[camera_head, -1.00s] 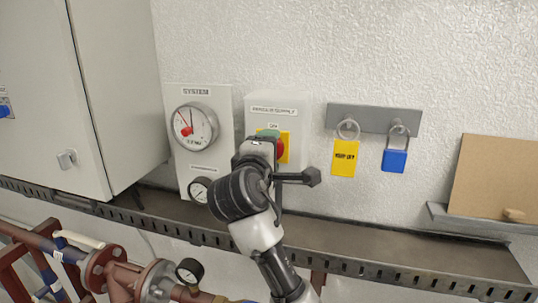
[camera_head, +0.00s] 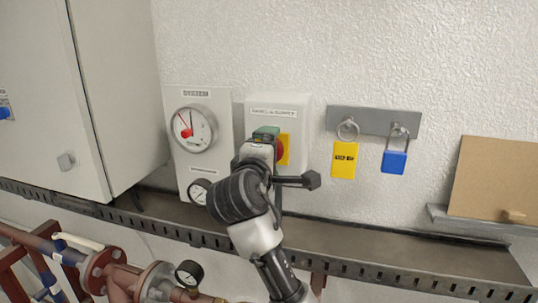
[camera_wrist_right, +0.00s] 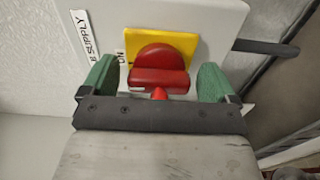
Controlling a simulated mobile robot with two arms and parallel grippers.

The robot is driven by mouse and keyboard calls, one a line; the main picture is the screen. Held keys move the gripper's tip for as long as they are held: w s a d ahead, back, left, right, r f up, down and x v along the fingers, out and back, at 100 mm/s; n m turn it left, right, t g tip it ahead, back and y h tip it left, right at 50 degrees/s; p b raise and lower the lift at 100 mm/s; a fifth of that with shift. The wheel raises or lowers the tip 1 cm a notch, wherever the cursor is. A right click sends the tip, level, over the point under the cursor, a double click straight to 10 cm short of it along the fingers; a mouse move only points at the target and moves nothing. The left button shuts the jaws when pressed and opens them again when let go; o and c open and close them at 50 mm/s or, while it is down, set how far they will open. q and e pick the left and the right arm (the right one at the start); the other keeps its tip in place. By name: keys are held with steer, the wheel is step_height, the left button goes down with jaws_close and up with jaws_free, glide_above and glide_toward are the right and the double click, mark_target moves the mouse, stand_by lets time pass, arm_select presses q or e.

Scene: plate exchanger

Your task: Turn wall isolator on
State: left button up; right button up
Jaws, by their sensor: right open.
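The wall isolator is a pale box (camera_head: 292,104) with a supply label, a yellow plate (camera_head: 286,142) and a red knob (camera_head: 280,150), mostly hidden by my right gripper in the head view. In the right wrist view the red knob (camera_wrist_right: 158,82) sits on the yellow plate (camera_wrist_right: 180,45). Its bar lies across the picture, and part of an ON label (camera_wrist_right: 122,58) shows to its left. My right gripper (camera_wrist_right: 158,82) is open, its green fingers on either side of the knob with a visible gap at each. My left gripper is not in view.
A gauge panel (camera_head: 215,157) stands just left of the isolator. Right of it, a yellow tag (camera_head: 344,160) and a blue padlock (camera_head: 395,162) hang from a grey rack (camera_head: 375,120). A slotted cable tray (camera_head: 400,250) runs below; red pipework (camera_head: 120,275) is at lower left.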

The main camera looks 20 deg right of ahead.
steer(key=b+v, duration=0.4)
steer(key=v, duration=0.6)
steer(key=shift+s+a, duration=0.2)
steer(key=shift+s, duration=0.1)
